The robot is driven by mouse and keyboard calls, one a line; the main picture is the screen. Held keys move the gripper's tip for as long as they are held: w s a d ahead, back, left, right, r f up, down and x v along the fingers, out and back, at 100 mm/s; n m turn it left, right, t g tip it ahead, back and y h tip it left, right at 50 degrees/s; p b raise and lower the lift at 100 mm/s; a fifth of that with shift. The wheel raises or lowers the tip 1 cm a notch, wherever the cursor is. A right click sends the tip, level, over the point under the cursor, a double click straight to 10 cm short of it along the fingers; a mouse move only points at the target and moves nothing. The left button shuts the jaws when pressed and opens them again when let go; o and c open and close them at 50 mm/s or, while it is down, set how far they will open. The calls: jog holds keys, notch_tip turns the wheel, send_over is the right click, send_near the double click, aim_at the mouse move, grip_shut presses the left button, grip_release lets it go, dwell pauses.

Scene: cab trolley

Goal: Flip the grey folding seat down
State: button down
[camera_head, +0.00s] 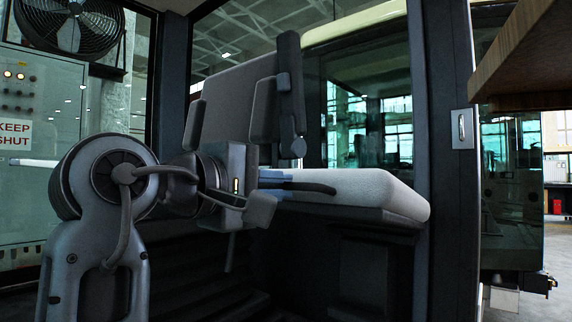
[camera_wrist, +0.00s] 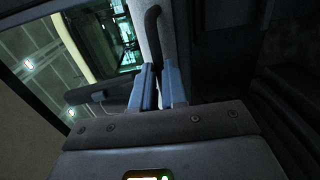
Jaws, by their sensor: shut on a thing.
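The grey folding seat shows in the head view as a thick light-grey cushion (camera_head: 365,188), lying about level above a dark base. A dark curved handle (camera_head: 318,188) runs along its near left side. My gripper (camera_head: 284,181) is at the left end of this handle, its blue fingers shut on it. In the wrist view the gripper (camera_wrist: 158,80) closes around the dark handle (camera_wrist: 153,25), beside the grey cushion side (camera_wrist: 181,50). The fingers hide the handle's gripped end.
A grey backrest (camera_head: 232,100) with dark armrests (camera_head: 290,90) stands behind my wrist. The cab's door post (camera_head: 440,130) is right of the cushion. A wooden board (camera_head: 525,55) juts in at upper right. A control cabinet (camera_head: 45,120) stands at left.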

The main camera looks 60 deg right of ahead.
notch_tip(320, 180, down, 10)
jog(key=h+b, duration=0.1)
jog(key=b, duration=0.3)
jog(key=shift+a+r, duration=0.15)
jog(key=c, duration=1.4)
grip_release()
jog(key=shift+c, duration=0.2)
jog(key=shift+o, duration=1.4)
jog(key=shift+g, duration=0.3)
jog(key=shift+r, duration=0.1)
jog(key=v, duration=0.7)
jog(key=shift+a, duration=0.4)
